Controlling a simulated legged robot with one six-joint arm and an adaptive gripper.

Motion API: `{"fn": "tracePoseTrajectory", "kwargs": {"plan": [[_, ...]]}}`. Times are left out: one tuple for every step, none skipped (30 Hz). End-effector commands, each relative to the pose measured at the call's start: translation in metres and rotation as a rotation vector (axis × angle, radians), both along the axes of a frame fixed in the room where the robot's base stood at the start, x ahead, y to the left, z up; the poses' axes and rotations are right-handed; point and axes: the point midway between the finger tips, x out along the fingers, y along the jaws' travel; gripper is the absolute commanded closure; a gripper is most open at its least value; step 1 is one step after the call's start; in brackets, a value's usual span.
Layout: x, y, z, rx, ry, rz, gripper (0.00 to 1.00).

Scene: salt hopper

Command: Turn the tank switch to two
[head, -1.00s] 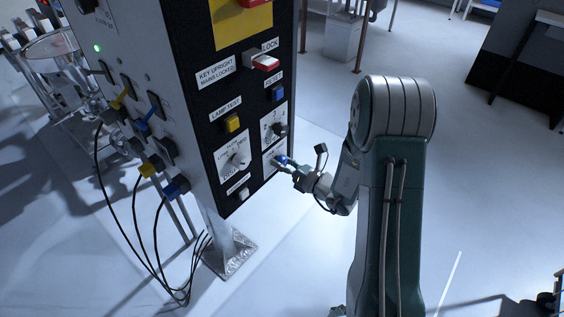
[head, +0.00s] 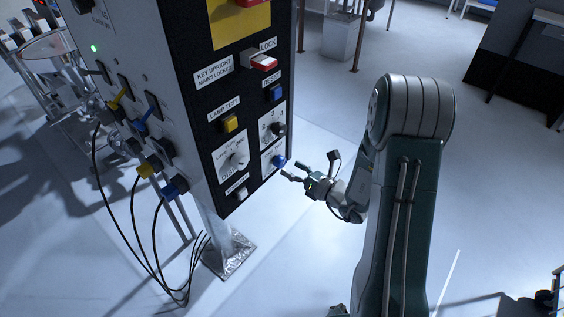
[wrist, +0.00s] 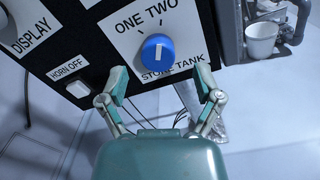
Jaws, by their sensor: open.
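The tank switch is a round blue knob (wrist: 157,52) on a white plate (wrist: 125,27) marked ONE, TWO and STORE TANK. Its white pointer line stands nearly upright; I cannot tell for certain which mark it is set to. The knob also shows low on the panel's right side in the head view (head: 279,161). My gripper (head: 291,170) is just off the panel, close to the knob and apart from it. In the wrist view my gripper (wrist: 162,78) is open and empty, with one finger below left of the knob and one below right.
A white HORN OFF button (wrist: 78,89) and the DISPLAY plate (wrist: 24,27) lie left of the switch. A yellow lamp test button (head: 231,123) and a red-and-white lock handle (head: 264,61) sit higher. Cables (head: 135,225) hang at the panel's left.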

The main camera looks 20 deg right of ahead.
Motion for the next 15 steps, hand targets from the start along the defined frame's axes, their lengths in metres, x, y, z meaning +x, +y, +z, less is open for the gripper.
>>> {"fn": "tracePoseTrajectory", "kwargs": {"plan": [[-0.009, -0.009, -0.001, 0.001, 0.002, -0.006, 0.17], [-0.014, -0.013, -0.001, 0.001, 0.003, -0.007, 0.17], [-0.021, -0.018, -0.001, 0.002, 0.003, -0.007, 0.17], [-0.025, -0.021, -0.002, 0.001, 0.002, -0.006, 0.17], [-0.030, -0.025, -0.002, 0.001, 0.001, -0.006, 0.17], [-0.036, -0.029, -0.002, 0.000, 0.001, -0.005, 0.17], [-0.040, -0.032, -0.002, 0.002, 0.002, -0.006, 0.17], [-0.043, -0.034, -0.003, 0.001, 0.002, -0.005, 0.17], [-0.047, -0.038, -0.003, 0.001, 0.002, -0.006, 0.17], [-0.050, -0.040, -0.003, 0.000, 0.002, -0.004, 0.17], [-0.053, -0.042, -0.003, 0.000, 0.002, -0.004, 0.17], [-0.055, -0.044, -0.003, 0.000, 0.001, -0.004, 0.17], [-0.057, -0.045, -0.003, -0.001, 0.001, -0.003, 0.17], [-0.059, -0.045, -0.003, 0.000, 0.001, -0.002, 0.17], [-0.060, -0.046, -0.003, 0.000, 0.000, -0.001, 0.17]]}}
